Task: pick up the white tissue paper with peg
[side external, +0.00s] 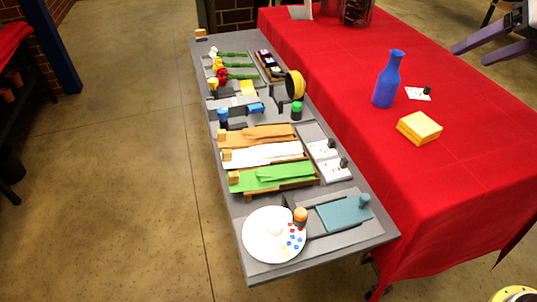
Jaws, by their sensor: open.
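The white tissue paper (265,153) lies flat and long on a wooden rack in the middle of the grey station. Its small light wooden peg (227,155) is at the left end. A brown paper (258,135) with a similar peg lies just behind it. A green paper (275,176) with its own peg lies just in front. I cannot make out my gripper in this view, and nothing is seen touching the white paper.
A white plate (262,247) with coloured dots and an orange-topped item (300,217) are at the near end. Flowers (232,65), a yellow ribbon roll (295,85) and a green-capped jar (296,111) stand farther back. A blue vase (388,80) stands on the red-covered table (450,190).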

